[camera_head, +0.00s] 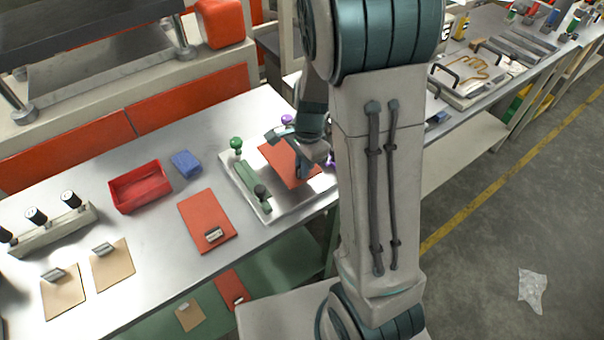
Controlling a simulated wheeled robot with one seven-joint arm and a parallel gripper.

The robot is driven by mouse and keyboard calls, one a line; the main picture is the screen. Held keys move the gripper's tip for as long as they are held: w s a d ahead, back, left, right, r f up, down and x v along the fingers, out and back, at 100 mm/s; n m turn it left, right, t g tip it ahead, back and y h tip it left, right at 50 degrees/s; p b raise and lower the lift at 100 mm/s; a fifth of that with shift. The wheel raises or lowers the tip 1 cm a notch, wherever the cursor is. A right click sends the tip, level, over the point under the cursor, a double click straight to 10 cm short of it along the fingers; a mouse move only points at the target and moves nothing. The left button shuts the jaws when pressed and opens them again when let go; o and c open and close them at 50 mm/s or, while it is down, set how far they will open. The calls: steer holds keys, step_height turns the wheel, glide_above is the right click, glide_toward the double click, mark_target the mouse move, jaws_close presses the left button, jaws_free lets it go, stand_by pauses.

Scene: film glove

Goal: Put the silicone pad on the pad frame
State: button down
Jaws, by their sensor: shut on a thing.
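The silicone pad looks like the flat orange-red sheet (279,158) at my gripper, over the pad frame. The pad frame looks like the pale metal plate (272,211) with a green bar, a dark knob and green and purple knobs, on the steel bench. My gripper (298,150) is shut on the orange-red sheet. My arm hides the plate's right side and part of the sheet. I cannot tell whether the sheet touches the plate or hangs just above it.
Another orange-red sheet (204,213) with a small metal piece lies left of the plate. A red tray (140,187) and a blue block (186,163) stand behind it. Tan cards (113,264) lie at front left. A crumpled clear sheet (532,290) lies on the floor.

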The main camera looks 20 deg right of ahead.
steer(key=shift+f, duration=2.05)
steer(key=shift+f, duration=0.1)
steer(key=c, duration=1.5)
jaws_free()
steer(key=shift+c, duration=0.2)
